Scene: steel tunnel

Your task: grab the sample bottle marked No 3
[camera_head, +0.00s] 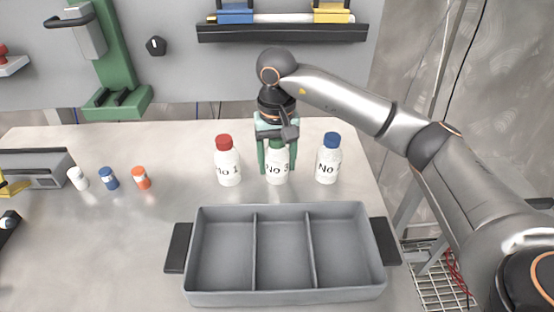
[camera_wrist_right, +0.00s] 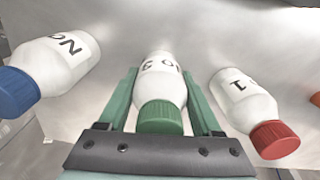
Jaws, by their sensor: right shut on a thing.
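The white sample bottle marked No 3 (camera_head: 277,174) stands upright on the table in the head view, between two other bottles. Its green cap shows in the right wrist view (camera_wrist_right: 160,117). My right gripper (camera_head: 277,165) comes down from above, its green fingers on either side of the bottle, shut on it. The bottle No 1 (camera_head: 228,166) with a red cap stands to the left. A blue-capped bottle (camera_head: 328,166) stands to the right, its number partly unreadable. My left gripper is not in view.
A grey tray (camera_head: 254,250) with three empty compartments and dark handles lies in front of the bottles. Small white (camera_head: 77,178), blue (camera_head: 109,178) and orange (camera_head: 141,177) vials lie to the left. A green stand (camera_head: 118,60) is at the back left.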

